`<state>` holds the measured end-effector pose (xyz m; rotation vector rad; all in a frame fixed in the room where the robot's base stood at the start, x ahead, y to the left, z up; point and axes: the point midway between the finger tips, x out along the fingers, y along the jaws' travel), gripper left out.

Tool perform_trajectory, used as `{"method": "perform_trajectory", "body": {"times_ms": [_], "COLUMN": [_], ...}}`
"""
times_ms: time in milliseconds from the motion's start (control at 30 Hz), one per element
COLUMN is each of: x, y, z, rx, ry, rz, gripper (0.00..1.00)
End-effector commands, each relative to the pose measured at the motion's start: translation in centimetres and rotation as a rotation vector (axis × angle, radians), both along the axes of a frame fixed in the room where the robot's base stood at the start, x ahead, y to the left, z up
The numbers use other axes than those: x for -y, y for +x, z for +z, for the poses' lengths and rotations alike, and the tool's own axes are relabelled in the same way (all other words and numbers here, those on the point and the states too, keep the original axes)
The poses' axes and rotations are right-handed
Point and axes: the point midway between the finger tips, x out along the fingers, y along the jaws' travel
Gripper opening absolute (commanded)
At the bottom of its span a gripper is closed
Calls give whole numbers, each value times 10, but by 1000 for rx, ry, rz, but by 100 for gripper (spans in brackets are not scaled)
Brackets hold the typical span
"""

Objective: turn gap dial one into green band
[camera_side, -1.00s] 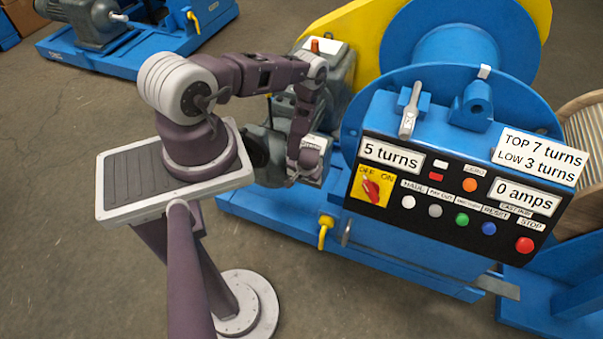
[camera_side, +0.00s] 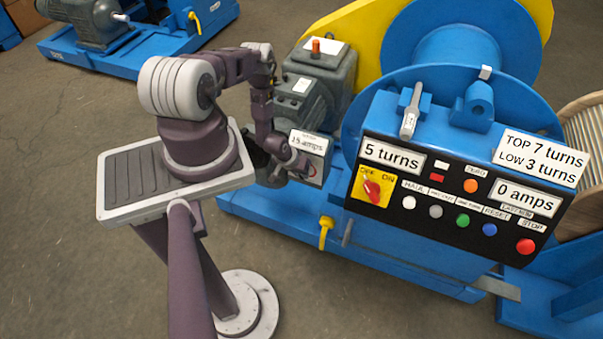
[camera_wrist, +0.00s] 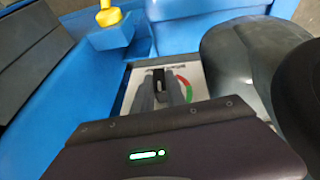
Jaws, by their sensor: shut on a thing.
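The gap dial sits on a small grey box with a white face (camera_wrist: 134,87), seen in the wrist view. A coloured arc with red and green (camera_wrist: 186,86) curves along the right of the face. My gripper (camera_wrist: 160,88) is shut on the dark knob (camera_wrist: 158,77) at the middle of this face. The fingers hide most of the knob, and I cannot tell where its pointer stands. In the side view my gripper (camera_side: 302,168) is at the box (camera_side: 319,172) below a white label (camera_side: 309,143) that seems to read 15 amps.
The control panel (camera_side: 450,205) stands to the right, showing 5 turns and 0 amps, with a red switch and several buttons. A grey motor (camera_side: 318,85) is behind my gripper. A yellow handle (camera_side: 325,232) stands on the blue base nearby; it also shows in the wrist view (camera_wrist: 107,14).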

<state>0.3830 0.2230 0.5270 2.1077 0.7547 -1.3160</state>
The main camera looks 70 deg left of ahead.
Motion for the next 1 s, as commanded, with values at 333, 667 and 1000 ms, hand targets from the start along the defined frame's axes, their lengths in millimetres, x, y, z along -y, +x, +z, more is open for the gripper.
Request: {"method": "perform_trajectory", "body": {"times_ms": [333, 667, 1000], "x": [-1, -1, -1], "y": [-1, -1, -1], "z": [0, -1, 0], "rx": [64, 68, 67], "ry": [-64, -69, -68], "rz": [1, 0, -1], "gripper": [0, 0, 38]}}
